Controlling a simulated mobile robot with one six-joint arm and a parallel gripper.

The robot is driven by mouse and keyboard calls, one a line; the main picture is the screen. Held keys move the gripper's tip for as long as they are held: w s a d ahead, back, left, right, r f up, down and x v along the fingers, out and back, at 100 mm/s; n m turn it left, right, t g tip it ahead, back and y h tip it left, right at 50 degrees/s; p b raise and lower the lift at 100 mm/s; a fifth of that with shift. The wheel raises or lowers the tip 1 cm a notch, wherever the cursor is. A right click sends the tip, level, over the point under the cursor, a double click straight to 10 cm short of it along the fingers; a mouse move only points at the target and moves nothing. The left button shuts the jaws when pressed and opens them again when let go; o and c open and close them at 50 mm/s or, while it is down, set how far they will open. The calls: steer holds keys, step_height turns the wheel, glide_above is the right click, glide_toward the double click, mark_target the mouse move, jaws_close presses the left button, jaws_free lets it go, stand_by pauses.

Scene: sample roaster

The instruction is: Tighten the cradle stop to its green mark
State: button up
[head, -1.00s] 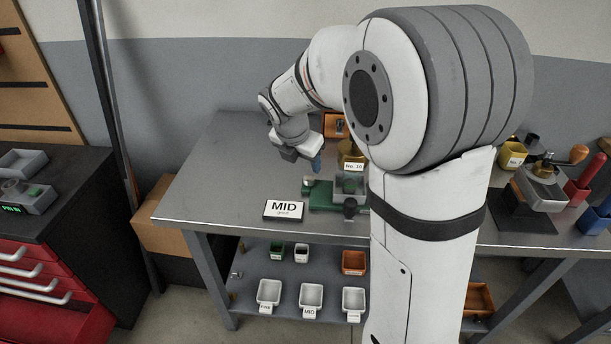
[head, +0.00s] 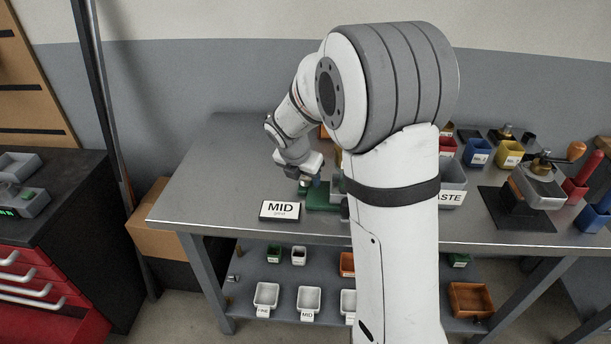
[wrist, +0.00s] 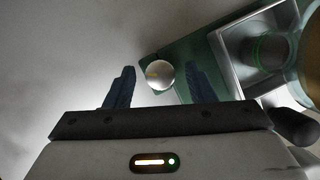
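The green cradle (head: 318,203) stands on the grey bench, partly hidden behind my arm. In the wrist view its green base (wrist: 190,52) carries a round silver knob (wrist: 159,74), which looks like the cradle stop, at its near corner. My gripper (wrist: 161,70) is open, with its two dark blue fingers on either side of the knob and visible gaps to both. In the head view my gripper (head: 307,183) is low over the left end of the cradle. I cannot make out a green mark by the knob.
In the wrist view a grey square frame with a green round part (wrist: 268,48) sits right of the knob. A grey WASTE bin (head: 452,190) is right of my arm. The bench's left side is clear.

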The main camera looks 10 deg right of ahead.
steer(key=c, duration=0.9)
steer(key=shift+m, duration=0.3)
